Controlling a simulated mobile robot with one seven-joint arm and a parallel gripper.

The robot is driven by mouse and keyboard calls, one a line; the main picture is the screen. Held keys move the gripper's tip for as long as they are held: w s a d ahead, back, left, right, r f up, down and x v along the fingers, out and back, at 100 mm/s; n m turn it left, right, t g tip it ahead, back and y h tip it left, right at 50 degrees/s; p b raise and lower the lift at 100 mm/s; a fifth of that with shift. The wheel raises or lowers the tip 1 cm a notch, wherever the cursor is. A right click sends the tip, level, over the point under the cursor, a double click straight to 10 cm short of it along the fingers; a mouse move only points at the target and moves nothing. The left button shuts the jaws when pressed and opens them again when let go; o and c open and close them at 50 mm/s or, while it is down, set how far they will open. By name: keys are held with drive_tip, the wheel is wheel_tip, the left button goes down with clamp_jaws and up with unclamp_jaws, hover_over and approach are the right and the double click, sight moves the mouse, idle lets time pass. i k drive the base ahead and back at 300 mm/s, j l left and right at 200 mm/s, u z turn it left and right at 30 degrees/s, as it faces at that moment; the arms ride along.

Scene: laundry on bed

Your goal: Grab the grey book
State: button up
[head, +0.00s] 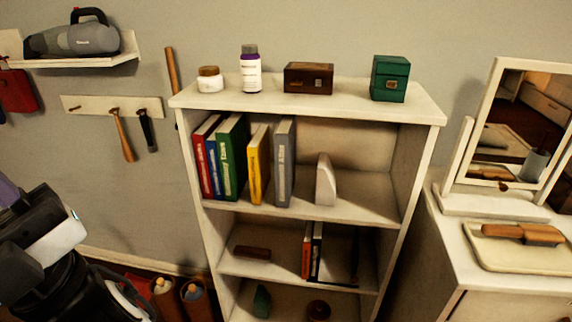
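The grey book (284,165) stands upright on the upper shelf of the white bookcase (422,112). It is at the right end of a row of books, with its spine facing out. The yellow book (258,165) stands to its left, leaning slightly. To its right is open shelf space, then a pale bookend-like block (326,181). Black and white parts at the lower left appear to be my arm, well apart from the books. I cannot make out my gripper's fingers.
Green, blue and red books stand left of the yellow one. A jar, a bottle (251,72), a brown box (308,78) and a green box (390,79) sit on top of the bookcase. A dresser with a mirror (522,125) stands at right.

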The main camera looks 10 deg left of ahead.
sight(285, 136)
drive_tip(key=j+z, duration=0.25)
drive_tip(key=z, duration=0.15)
drive_tip(key=j+z, duration=0.35)
drive_tip(key=k+j+z, duration=0.1)
drive_tip(key=j, duration=0.2)
drive_tip(key=k+j+z, duration=0.15)
drive_tip(key=j, duration=0.15)
drive_tip(key=j+z, duration=0.1)
drive_tip(key=j, duration=0.2)
drive_tip(key=k+j, duration=0.15)
drive_tip(key=j, duration=0.15)
drive_tip(key=k+j, duration=0.1)
drive_tip(key=j, duration=0.25)
drive_tip(key=k+j+z, duration=0.1)
drive_tip(key=j, duration=0.95)
drive_tip(key=i, duration=0.15)
